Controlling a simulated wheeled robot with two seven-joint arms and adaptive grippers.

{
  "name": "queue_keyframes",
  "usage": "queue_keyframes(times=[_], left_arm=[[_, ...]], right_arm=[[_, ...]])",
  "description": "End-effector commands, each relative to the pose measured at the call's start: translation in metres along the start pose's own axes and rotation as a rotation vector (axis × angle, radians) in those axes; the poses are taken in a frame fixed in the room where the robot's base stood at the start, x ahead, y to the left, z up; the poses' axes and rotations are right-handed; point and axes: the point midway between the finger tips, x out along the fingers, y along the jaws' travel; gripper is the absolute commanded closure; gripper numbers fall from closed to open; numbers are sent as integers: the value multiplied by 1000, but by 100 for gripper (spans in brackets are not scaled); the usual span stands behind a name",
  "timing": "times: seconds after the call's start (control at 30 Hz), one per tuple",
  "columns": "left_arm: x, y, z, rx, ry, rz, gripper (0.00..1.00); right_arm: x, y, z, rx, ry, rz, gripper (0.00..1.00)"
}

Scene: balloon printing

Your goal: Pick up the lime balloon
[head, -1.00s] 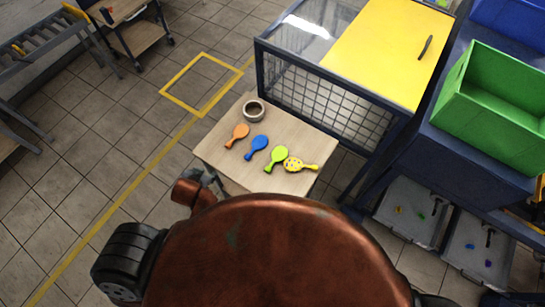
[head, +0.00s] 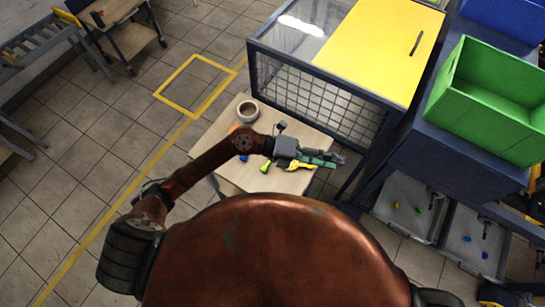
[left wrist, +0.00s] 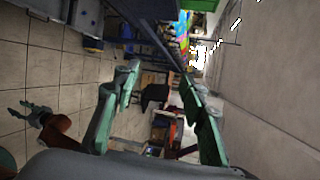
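The lime balloon (head: 265,166) is on the small wooden table, mostly hidden under my left gripper, with only its handle end showing. My left gripper (head: 328,159) reaches over the table, fingers pointing right, past the lime balloon. In the left wrist view its two green fingers (left wrist: 160,78) are spread apart with nothing between them. No balloon shows in that view. A gripper on a copper arm (left wrist: 38,114), seemingly my right one, appears small at its left; its opening is unclear.
The yellow spotted balloon (head: 302,167) lies beside the lime one, under the left fingers. The blue balloon (head: 243,157) and orange balloon (head: 233,128) are partly covered by my arm. A tape roll (head: 248,111) sits at the table's back. A mesh-sided cabinet (head: 320,88) stands close behind.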

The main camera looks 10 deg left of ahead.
Motion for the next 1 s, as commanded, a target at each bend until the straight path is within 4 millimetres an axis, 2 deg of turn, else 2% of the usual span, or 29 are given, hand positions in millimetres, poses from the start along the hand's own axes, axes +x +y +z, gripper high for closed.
queue_keyframes(times=[0.03,0.07,0.1,0.13,0.2,0.3,0.4,0.53,0.67,1.0], left_arm=[[2,35,-13,61,92,151,61],[-1,58,-20,90,145,246,61],[-10,89,-26,122,206,377,61],[-20,112,-28,143,246,475,61],[-50,157,-25,173,317,691,61],[-98,201,-12,189,372,956,61],[-139,224,2,185,392,1146,61],[-168,236,10,173,398,1271,61],[-171,248,10,168,400,1296,61],[-157,286,7,166,401,1291,61]], right_arm=[[0,1,0,-1,0,1,65],[0,1,0,-1,0,1,65],[-1,1,0,-1,0,1,65],[-1,1,0,-1,0,1,65],[-1,1,0,-1,0,1,65],[-1,1,0,-1,0,1,65],[-1,1,0,-1,1,1,65],[-2,1,-1,-1,1,1,65],[-3,0,-1,-1,1,0,65],[-13,-4,-4,2,3,-5,65]])
